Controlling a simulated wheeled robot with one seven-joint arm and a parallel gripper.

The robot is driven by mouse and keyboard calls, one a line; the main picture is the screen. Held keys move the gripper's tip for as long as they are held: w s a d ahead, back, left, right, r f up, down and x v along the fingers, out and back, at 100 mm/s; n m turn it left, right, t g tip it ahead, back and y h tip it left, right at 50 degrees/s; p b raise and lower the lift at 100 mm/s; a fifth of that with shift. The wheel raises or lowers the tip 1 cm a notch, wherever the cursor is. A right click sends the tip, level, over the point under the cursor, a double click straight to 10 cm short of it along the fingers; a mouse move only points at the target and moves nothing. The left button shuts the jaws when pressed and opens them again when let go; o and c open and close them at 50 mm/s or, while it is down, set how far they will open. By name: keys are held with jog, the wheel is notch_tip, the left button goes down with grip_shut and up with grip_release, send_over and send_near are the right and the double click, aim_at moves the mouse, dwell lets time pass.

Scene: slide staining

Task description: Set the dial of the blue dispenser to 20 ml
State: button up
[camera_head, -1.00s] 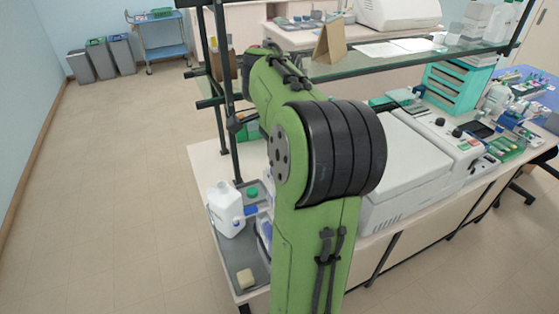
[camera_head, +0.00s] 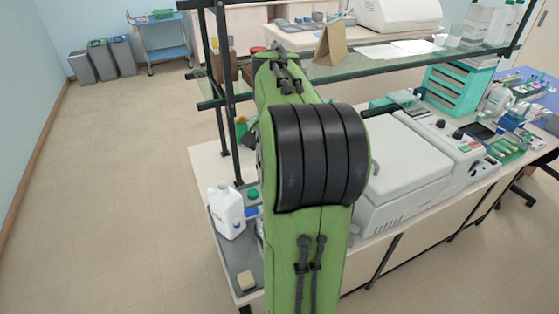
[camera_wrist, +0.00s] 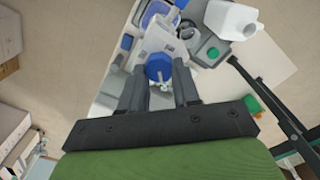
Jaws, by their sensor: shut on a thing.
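In the wrist view a round blue part (camera_wrist: 158,67), which looks like the dial of the blue dispenser, sits between the fingertips of my gripper (camera_wrist: 160,72). The dark fingers are shut on it, one on each side. A small pale nozzle-like piece shows just below it. A pale body lies beyond it. No scale or number on the dial can be read. In the head view my green arm hides the gripper and the dispenser.
A white jug (camera_head: 227,212) stands on the grey tray (camera_head: 240,258) at the bench's left end; the jug also shows in the wrist view (camera_wrist: 232,18). A beige block (camera_head: 245,281) lies on the tray's front. A shelf post (camera_head: 228,100) rises behind. A grey machine (camera_head: 400,165) stands right of my arm.

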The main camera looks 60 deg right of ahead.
dwell(0.4)
jog(key=o, duration=1.1)
jog(key=shift+c, duration=0.2)
notch_tip(320, 180, up, 16)
jog(key=p, duration=0.5)
jog(key=shift+f, duration=0.15)
